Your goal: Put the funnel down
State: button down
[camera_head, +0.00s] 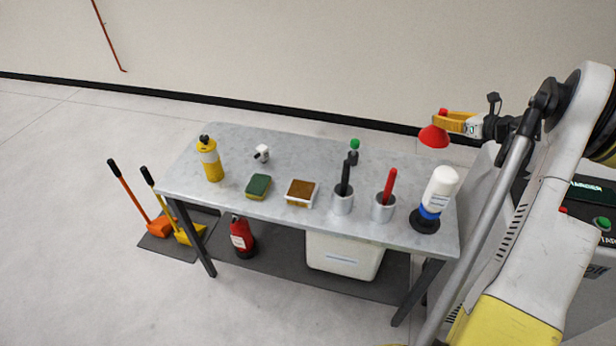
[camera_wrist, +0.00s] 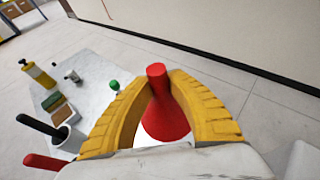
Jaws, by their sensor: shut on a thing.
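The red funnel (camera_head: 433,136) is held in the air above the far right end of the grey table (camera_head: 225,147) in the head view. Its wide mouth hangs below and its narrow stem points up. My gripper (camera_head: 443,121) has its yellow fingers shut on the stem. In the wrist view the funnel (camera_wrist: 165,115) sits between the two curved yellow fingers of my gripper (camera_wrist: 156,88). The funnel looks apart from the tabletop, though its lower edge is partly hidden in the wrist view.
On the table stand a white bottle (camera_head: 440,188) with a blue collar, two metal cups (camera_head: 382,208) (camera_head: 342,202) with handled tools, a brown-filled tray (camera_head: 301,193), a sponge (camera_head: 258,187), a yellow bottle (camera_head: 210,160) and a green-topped item (camera_head: 354,149). The back right tabletop is fairly clear.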

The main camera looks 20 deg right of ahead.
jog(key=s+d+f+b, duration=0.2)
jog(key=s+d+f, duration=0.2)
jog(key=d+f, duration=0.35)
jog(key=shift+w+a+f+b, duration=0.85)
jog(key=shift+a+f+b, duration=0.2)
jog(key=shift+a+f, duration=0.65)
jog(key=shift+w+a+f+b, duration=0.9)
jog(key=shift+a+f+b, duration=0.2)
jog(key=shift+a+f, duration=0.6)
jog(key=shift+w+a+f+b, duration=0.85)
jog(key=shift+a+f+b, duration=0.2)
jog(key=shift+a+f, duration=0.65)
jog(key=shift+r, duration=0.1)
jog(key=c, duration=1.4)
grip_release()
